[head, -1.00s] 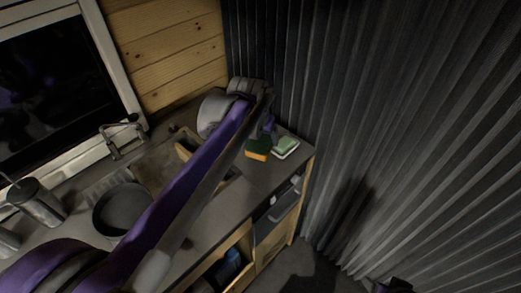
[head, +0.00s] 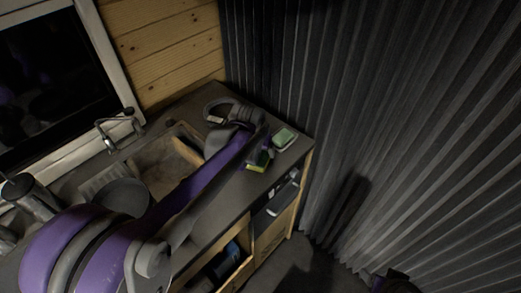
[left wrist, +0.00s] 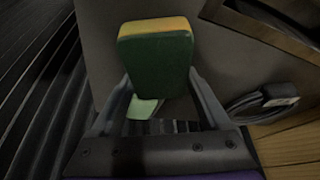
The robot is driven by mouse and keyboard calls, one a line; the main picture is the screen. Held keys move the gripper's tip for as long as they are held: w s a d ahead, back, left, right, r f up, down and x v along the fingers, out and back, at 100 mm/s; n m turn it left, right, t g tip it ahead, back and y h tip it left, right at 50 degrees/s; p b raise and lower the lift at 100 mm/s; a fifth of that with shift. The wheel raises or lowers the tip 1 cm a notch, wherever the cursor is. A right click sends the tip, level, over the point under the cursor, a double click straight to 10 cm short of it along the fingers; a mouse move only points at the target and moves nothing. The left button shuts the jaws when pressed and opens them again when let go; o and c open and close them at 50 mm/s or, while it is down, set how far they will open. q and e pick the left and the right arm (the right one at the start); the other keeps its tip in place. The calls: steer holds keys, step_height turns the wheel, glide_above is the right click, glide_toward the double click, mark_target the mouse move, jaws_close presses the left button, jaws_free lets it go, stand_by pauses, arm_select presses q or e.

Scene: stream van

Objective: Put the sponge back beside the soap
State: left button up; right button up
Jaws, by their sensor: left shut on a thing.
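The yellow and green sponge (head: 258,164) is near the right end of the counter. It fills the upper middle of the left wrist view (left wrist: 155,50), between the fingers of my left gripper (left wrist: 160,80). In the head view, my left gripper (head: 262,149) is shut on the sponge, partly hidden by my arm. I cannot tell whether the sponge touches the counter. The pale green soap (head: 284,135) lies on a white dish (head: 287,146), just up and right of the sponge. The soap shows in the left wrist view (left wrist: 142,108) beyond the fingers.
A sink (head: 152,172) with a tap (head: 120,130) lies left of my arm. A dark pan (head: 122,194) and metal cups (head: 32,195) stand further left. A coiled cable (head: 222,107) lies at the back. A corrugated wall borders the counter; the counter front of the sponge is free.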

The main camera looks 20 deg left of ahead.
arm_select(q)
steer(key=shift+f, duration=0.2)
steer(key=o, duration=1.2)
steer(key=shift+r, duration=0.1)
steer(key=shift+c, duration=0.2)
steer(key=shift+r, duration=0.2)
steer(key=v, duration=1.2)
steer(key=shift+p, duration=0.45)
arm_select(e)
steer(key=shift+w+r, duration=0.25)
steer(key=shift+r, duration=0.4)
arm_select(q)
steer(key=shift+f, duration=0.1)
arm_select(e)
steer(key=shift+s, duration=0.15)
